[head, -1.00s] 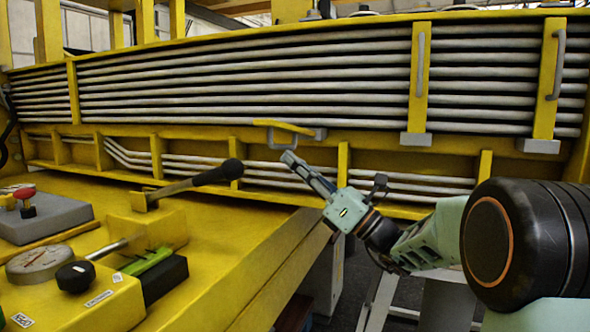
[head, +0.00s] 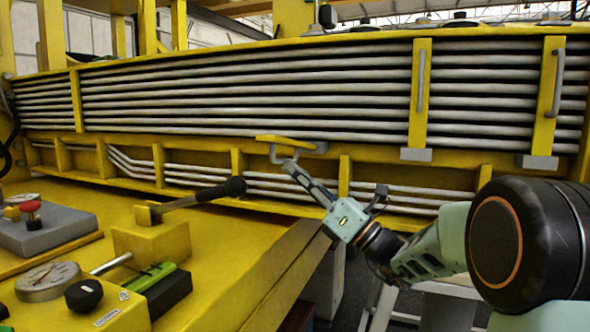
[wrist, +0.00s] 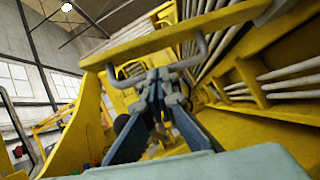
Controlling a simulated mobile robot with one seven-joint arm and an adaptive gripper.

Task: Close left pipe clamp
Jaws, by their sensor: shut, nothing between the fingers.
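The left pipe clamp (head: 268,138) is a yellow bar swung up and sticking out from the rack's lower beam, so it stands open. Its grey handle (head: 279,155) hangs below the bar. In the wrist view the clamp bar (wrist: 185,38) crosses the top, with the handle (wrist: 128,80) under it. My gripper (head: 289,164) is shut and empty, just below the handle in the head view. In the wrist view its dark fingertips (wrist: 168,80) overlap the handle's right part; I cannot tell whether they touch it.
Two other clamps, the middle one (head: 420,95) and the right one (head: 548,100), stand upright across the grey pipes (head: 250,95). A yellow console with a black-knobbed lever (head: 220,190) and a gauge (head: 48,281) fills the lower left.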

